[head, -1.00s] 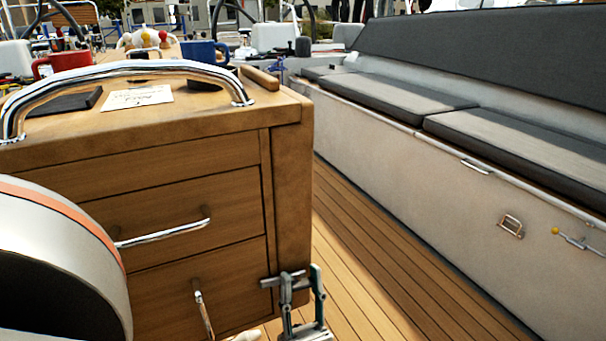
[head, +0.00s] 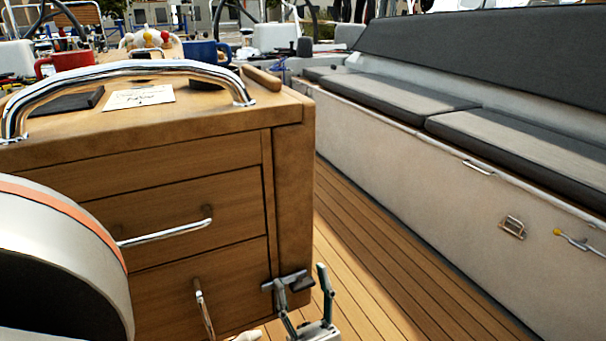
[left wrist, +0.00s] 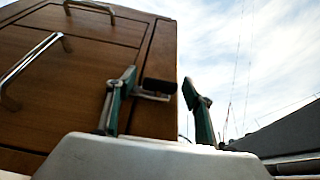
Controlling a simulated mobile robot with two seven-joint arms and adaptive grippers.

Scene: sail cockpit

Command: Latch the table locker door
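The wooden table locker has a lower door (head: 235,290) with a chrome handle (head: 203,308); the door looks flush with its frame. A metal latch (head: 285,283) lies roughly horizontal across the door's right edge and the corner post. In the left wrist view, the latch's dark end (left wrist: 159,86) shows between the fingers. My left gripper (head: 322,285) is open, its fingers low at the right of the locker. One finger appears in front of the latch, the other right of the post. I cannot tell whether either touches it. My right gripper is not in view.
A drawer handle (head: 165,232) sticks out above the door. A chrome rail (head: 130,68) arches over the tabletop, with red (head: 65,61) and blue (head: 205,52) mugs behind. Wooden deck (head: 375,270) is clear up to the white bench (head: 450,190).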

